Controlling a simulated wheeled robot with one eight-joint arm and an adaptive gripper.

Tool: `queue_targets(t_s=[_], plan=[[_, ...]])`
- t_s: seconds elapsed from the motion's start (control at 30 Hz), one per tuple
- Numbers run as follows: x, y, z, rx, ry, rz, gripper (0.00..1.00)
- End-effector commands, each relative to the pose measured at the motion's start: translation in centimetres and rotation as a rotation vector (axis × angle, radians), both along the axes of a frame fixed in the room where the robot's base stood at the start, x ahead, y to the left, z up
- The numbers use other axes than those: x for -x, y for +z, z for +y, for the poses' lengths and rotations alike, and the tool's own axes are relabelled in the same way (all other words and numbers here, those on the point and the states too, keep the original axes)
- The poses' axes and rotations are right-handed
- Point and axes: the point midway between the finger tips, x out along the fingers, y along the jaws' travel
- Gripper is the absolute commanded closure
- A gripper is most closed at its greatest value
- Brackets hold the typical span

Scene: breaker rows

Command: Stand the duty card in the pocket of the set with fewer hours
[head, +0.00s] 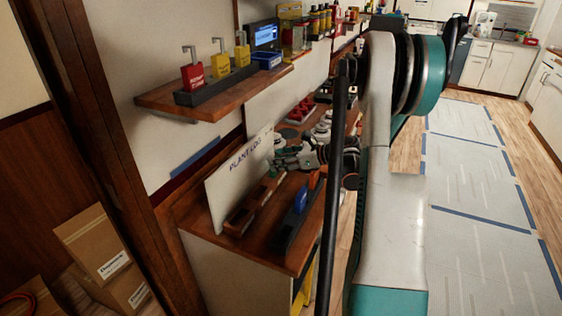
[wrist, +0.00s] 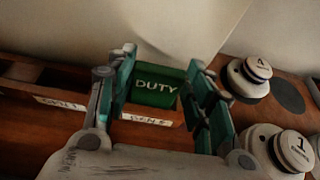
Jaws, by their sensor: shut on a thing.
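The green duty card (wrist: 157,87) is held between the two fingers of my gripper (wrist: 160,78) in the wrist view, its word DUTY facing the camera. The card is over a long wooden pocket rack (wrist: 60,115), at the label on the right; I cannot tell whether its lower edge is inside the pocket. A second label (wrist: 60,103) marks a dark slot further left.
Round white knobs (wrist: 249,77) stand right of the rack in the wrist view. A dark tray with a blue handle (head: 301,198) lies right of the rack. A shelf (head: 155,100) with padlocks hangs above. Boxes (head: 95,245) stand on the floor at left.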

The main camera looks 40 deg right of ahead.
Motion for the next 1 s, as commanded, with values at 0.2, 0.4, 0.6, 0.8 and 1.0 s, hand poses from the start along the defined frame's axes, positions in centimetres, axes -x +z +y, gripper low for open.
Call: queue_targets(t_s=[0.2, 0.4, 0.6, 0.8, 1.0], plan=[[0.0, -0.2, 0.0, 0.0, 0.0, 0.0, 0.76], [0.0, -0.2, 0.0, 0.0, 0.0, 0.0, 0.32], [0.0, -0.2, 0.0, 0.0, 0.0, 0.0, 0.32], [0.1, 0.3, 0.0, 0.0, 0.0, 0.0, 0.32], [3.0, 1.7, -1.4, -0.001, -0.004, 0.0, 0.32]])
